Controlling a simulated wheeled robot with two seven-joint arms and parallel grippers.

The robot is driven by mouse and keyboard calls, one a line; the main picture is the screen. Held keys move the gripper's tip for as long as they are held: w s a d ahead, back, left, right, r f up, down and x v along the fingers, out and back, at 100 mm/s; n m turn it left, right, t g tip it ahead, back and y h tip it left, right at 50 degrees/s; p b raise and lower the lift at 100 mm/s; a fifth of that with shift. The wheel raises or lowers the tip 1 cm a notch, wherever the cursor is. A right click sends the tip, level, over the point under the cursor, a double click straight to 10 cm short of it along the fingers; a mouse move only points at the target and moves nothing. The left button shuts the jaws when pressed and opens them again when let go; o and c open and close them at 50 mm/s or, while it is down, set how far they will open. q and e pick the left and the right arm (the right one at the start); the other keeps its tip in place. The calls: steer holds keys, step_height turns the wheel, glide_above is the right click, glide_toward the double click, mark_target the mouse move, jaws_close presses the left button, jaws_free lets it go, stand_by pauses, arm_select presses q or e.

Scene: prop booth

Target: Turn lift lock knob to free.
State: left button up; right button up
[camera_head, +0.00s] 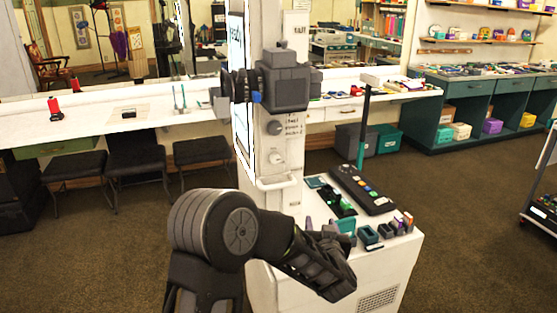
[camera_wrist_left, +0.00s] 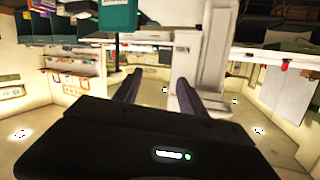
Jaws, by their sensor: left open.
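A white column (camera_head: 295,100) stands upright in the middle of the head view, carrying a dark camera-like head. On its front are two round knobs: a grey upper knob (camera_head: 275,128) beside small printed lines, and a pale lower knob (camera_head: 278,158). The labels are too small to read, so I cannot tell which is the lift lock knob or its setting. My left gripper (camera_head: 320,226) is low in front of the column, below and right of both knobs, apart from them. Its two fingers are spread and empty in the left wrist view (camera_wrist_left: 157,90). My right gripper is not in view.
A white handle bar (camera_head: 277,183) juts out below the knobs. A white cabinet (camera_head: 400,262) bears a dark button panel (camera_head: 362,188), a thin upright post (camera_head: 363,125) and several small blocks. Black stools (camera_head: 135,158) stand behind left.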

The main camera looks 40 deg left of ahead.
mark_target(276, 160)
arm_select(q)
steer(key=s+a+r+n+g+y, duration=0.1)
steer(key=s+a+r+n+y, duration=0.1)
steer(key=r, duration=0.5)
steer(key=s+a+r+n+g+y, duration=0.1)
steer(key=a+r+n+y, duration=0.1)
steer(key=a+r, duration=0.4)
steer(key=shift+s+r+g+y, duration=0.4)
steer(key=shift+r+y, duration=0.25)
steer(key=shift+y, duration=0.25)
steer(key=shift+w+a, duration=0.1)
steer(key=p+x, duration=0.2)
steer(key=x, duration=0.5)
steer(key=shift+w+a, duration=0.2)
steer(key=shift+a, duration=0.05)
steer(key=shift+c, duration=0.6)
jaws_close()
